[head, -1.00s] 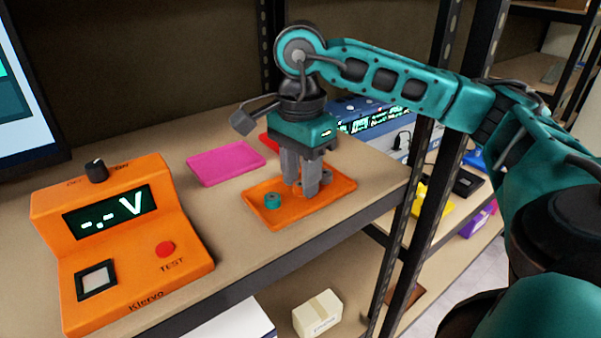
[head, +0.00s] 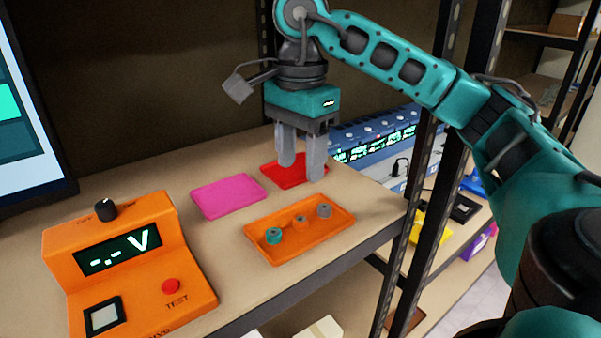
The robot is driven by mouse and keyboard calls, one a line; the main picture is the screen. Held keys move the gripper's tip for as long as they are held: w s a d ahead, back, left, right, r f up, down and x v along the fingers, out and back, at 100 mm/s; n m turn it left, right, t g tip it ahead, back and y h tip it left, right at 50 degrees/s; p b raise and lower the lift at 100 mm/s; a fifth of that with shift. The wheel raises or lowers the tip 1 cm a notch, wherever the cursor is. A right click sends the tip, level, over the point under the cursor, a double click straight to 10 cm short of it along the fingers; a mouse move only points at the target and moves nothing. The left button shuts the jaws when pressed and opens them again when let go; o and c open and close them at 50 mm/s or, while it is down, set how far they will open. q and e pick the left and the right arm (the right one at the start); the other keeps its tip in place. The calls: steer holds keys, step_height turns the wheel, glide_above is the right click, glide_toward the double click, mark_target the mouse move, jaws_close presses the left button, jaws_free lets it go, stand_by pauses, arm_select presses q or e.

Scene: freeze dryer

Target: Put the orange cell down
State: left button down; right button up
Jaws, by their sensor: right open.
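The orange cell (head: 299,221) lies in the orange tray (head: 262,251) on the shelf, between a teal cell (head: 274,236) on its left and a grey cell (head: 324,210) on its right. My left gripper is not in view.
A pink tray (head: 228,196) and a red tray (head: 283,170) lie behind the orange tray. An orange tester (head: 130,262) with a "-.- V" display stands at the left. Black shelf posts (head: 430,200) and a blue device (head: 375,143) are at the right.

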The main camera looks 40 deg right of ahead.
steer(key=shift+r+p, duration=0.4)
steer(key=shift+r, duration=0.75)
